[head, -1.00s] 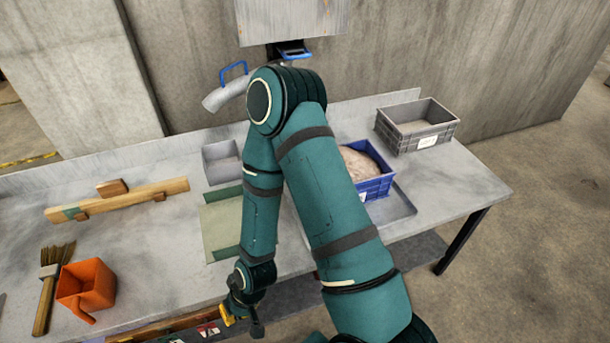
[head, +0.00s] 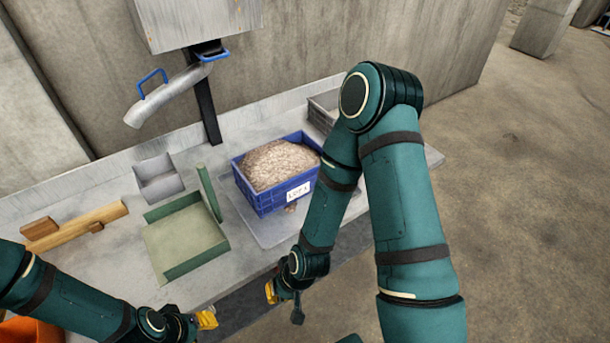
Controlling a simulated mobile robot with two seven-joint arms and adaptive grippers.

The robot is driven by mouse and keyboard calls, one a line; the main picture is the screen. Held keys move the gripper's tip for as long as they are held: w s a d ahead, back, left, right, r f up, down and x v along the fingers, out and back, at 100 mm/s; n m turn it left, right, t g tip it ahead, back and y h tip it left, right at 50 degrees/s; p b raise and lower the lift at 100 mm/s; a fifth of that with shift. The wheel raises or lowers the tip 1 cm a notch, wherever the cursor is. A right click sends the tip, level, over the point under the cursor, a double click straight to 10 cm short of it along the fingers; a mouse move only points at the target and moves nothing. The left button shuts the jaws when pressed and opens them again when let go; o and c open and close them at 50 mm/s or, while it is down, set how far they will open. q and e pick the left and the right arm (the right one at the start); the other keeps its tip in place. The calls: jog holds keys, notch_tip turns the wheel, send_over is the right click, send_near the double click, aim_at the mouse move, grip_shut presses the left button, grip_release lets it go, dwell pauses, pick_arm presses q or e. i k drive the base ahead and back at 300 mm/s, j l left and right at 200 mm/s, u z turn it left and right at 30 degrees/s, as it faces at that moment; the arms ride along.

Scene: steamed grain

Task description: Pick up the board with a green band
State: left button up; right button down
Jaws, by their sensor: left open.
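A long wooden board (head: 88,226) lies on the left part of the table in the head view. Its left end is partly hidden by my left arm, and no green band shows on it now. My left gripper (head: 204,321), with yellow fingertips, is open at the table's front edge, to the right of and nearer than the board. My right gripper (head: 284,297) hangs by the front edge further right, seen edge-on, and its opening cannot be made out.
A small wooden block (head: 40,228) is behind the board. An open green tray (head: 170,270), a grey bin (head: 160,188) and a blue crate of grain (head: 258,200) stand to the right. An orange scoop (head: 30,330) is partly hidden at lower left. A metal chute (head: 170,95) hangs behind.

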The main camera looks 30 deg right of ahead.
aim_at(43, 234)
jog(key=z, duration=0.65)
jog(key=u, duration=1.7)
jog(key=l+u, duration=0.15)
jog(key=u, duration=0.25)
jog(key=i, duration=0.05)
